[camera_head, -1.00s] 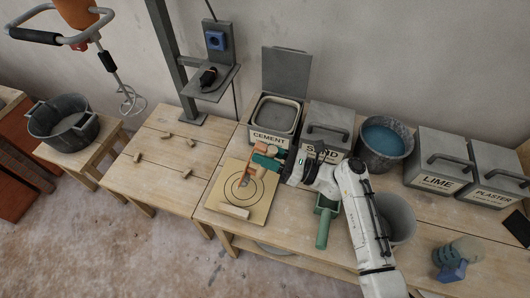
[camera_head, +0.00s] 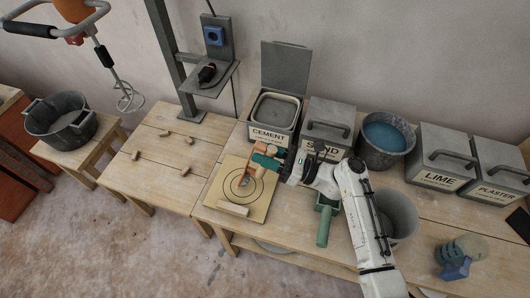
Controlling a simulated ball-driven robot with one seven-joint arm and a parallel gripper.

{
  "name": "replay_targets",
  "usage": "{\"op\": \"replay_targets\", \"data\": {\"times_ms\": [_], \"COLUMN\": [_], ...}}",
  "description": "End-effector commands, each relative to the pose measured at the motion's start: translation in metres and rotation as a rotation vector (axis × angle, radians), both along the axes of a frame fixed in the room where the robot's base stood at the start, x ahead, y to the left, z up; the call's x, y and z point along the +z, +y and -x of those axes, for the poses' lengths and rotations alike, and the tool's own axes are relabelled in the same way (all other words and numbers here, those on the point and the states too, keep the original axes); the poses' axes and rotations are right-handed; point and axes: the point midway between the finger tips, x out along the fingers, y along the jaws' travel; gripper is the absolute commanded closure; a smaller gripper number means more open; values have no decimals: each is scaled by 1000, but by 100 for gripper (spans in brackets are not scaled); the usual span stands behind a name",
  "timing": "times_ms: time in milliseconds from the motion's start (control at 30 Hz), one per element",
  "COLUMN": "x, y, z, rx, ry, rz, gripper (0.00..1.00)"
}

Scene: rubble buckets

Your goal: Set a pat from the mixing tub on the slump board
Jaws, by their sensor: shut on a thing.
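The mixing tub (camera_head: 38,128), a dark two-handled tub with grey mix inside, stands on a small wooden stand at the far left. The slump board (camera_head: 226,190) is a pale square board with dark rings, lying on the bench at centre. My gripper (camera_head: 265,160), with orange fingers, is shut on a teal-handled tool (camera_head: 268,163) above the board's far side. A small grey part of the tool (camera_head: 245,181) shows low over the rings. I cannot tell whether it touches the board or carries a pat.
A light wooden strip (camera_head: 233,209) lies on the board's near edge. The open cement bin (camera_head: 268,134) and shut sand bin (camera_head: 319,146) stand close behind. A green-handled scoop (camera_head: 324,228), a water bucket (camera_head: 374,155) and a grey bucket (camera_head: 401,219) are to the right.

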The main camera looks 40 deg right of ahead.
Motion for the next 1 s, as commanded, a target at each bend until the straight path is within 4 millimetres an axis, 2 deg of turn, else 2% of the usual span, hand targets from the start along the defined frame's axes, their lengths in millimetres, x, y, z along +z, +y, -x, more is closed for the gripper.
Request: {"op": "replay_targets", "data": {"times_ms": [1000], "x": [-11], "y": [0], "z": [0], "rx": [1], "ry": [-1], "rz": [-1], "gripper": [100]}}
